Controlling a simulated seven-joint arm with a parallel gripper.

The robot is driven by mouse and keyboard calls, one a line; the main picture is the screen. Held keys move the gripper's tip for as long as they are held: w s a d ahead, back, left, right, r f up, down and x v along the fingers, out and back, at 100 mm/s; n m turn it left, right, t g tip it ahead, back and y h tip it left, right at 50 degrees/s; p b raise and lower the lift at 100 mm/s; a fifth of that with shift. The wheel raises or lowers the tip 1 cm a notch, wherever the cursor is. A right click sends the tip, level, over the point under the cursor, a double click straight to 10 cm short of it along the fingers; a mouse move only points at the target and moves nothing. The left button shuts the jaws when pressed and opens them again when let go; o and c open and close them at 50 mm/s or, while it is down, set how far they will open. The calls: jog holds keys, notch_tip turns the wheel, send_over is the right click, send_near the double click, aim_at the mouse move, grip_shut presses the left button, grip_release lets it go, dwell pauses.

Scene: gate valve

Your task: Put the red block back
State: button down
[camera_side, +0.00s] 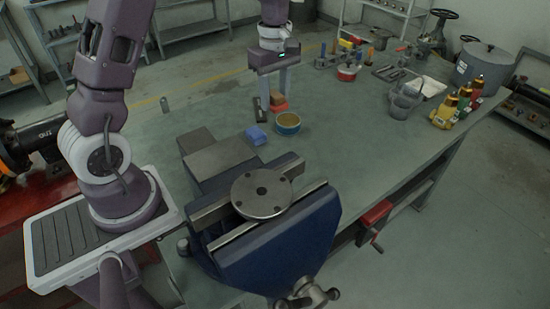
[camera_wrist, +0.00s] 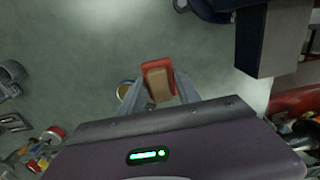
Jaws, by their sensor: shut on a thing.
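The red block (camera_side: 277,102) is between the two fingers of my gripper (camera_side: 275,99), low over the workbench in the side view. In the wrist view the red block (camera_wrist: 155,66) shows red edges and a tan face between the fingertips (camera_wrist: 158,88). The fingers are shut on it. I cannot tell whether its underside touches the bench. A blue block (camera_side: 256,135) lies on the bench nearby, in front and to the left. A round teal tin (camera_side: 287,123) with tan contents stands just in front of the block; part of the tin (camera_wrist: 125,89) shows beside the fingers in the wrist view.
A large blue vise (camera_side: 285,245) holding a round metal flange (camera_side: 261,193) fills the front of the bench. The middle right of the bench is clear.

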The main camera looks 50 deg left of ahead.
notch_tip(320, 180, down, 19)
jog(key=shift+w+f, duration=0.1)
jog(key=c, duration=0.9)
grip_release()
jog(key=shift+f, duration=0.1)
jog(key=shift+o, duration=0.2)
